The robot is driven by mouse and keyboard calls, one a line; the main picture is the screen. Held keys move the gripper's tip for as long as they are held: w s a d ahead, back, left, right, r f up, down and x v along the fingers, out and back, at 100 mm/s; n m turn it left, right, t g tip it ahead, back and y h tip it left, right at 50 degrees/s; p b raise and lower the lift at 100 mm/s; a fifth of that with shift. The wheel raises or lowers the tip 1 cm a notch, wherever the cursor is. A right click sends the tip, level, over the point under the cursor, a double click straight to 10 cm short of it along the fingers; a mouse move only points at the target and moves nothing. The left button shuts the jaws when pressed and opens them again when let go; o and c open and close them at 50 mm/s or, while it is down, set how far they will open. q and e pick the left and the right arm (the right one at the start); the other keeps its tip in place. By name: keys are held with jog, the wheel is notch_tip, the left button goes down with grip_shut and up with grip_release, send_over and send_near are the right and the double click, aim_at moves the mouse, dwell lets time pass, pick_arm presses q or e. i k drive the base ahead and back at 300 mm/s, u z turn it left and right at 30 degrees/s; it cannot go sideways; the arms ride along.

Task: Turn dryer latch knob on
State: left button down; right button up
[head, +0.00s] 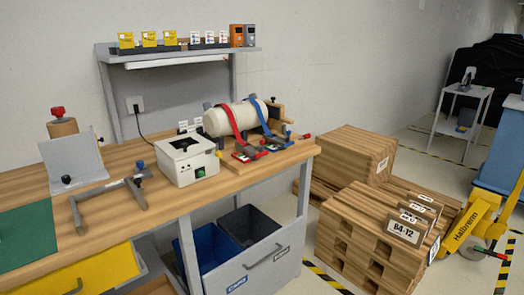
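No part is plainly marked as a dryer, so I cannot tell which knob is the dryer latch knob. A white box (184,168) with a green switch (200,172) stands near the right end of the workbench. Neither of my grippers is in view.
The wooden workbench (118,221) holds a grey tilted stand (75,161) and a green mat (28,236) at left. A shelf (185,56) with small boxes is above. Wooden pallets (365,235) and a yellow pallet truck (468,222) stand right. Some floor is free behind them.

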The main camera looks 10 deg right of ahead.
aim_at(218, 154)
jog(key=u, duration=0.2)
jog(key=i, duration=1)
jog(key=u, duration=0.6)
